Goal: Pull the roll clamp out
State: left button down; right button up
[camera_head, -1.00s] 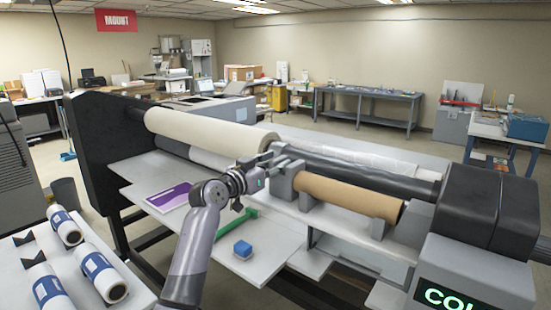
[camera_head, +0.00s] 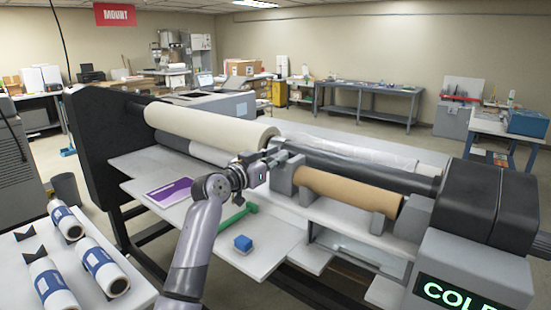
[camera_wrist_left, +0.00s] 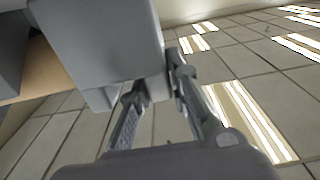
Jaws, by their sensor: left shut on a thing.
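The roll clamp (camera_head: 284,178) is a grey block at the left end of the brown cardboard core (camera_head: 345,192), on the front of the laminator. My left gripper (camera_head: 272,159) is at the clamp's upper left side and shut on it. In the left wrist view, the grey clamp block (camera_wrist_left: 100,42) fills the upper left, and the fingers (camera_wrist_left: 158,88) reach up to its lower edge. The exact grip contact is partly hidden. My right gripper is not in view.
A cream roll (camera_head: 210,130) lies behind my left arm. A blue block (camera_head: 243,243), a green tool (camera_head: 238,214) and a purple sheet (camera_head: 168,192) lie on the grey shelf. White rolls (camera_head: 102,266) lie on a table at lower left.

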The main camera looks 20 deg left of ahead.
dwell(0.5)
pick_arm(q)
jog(key=a+b, duration=0.1)
jog(key=w+a+b, duration=0.1)
jog(key=a+b, duration=0.2)
jog(key=shift+w+a+f, duration=0.1)
jog(key=shift+w+f, duration=0.05)
jog(key=shift+w, duration=0.1)
jog(key=shift+w+a, duration=0.15)
jog(key=shift+a, duration=0.2)
jog(key=shift+d+r, duration=0.1)
jog(key=shift+r, duration=0.2)
jog(key=c, duration=2)
grip_release()
jog(key=o, duration=0.5)
jog(key=shift+a+f, duration=0.15)
jog(key=shift+a, duration=0.1)
jog(key=shift+d, duration=0.15)
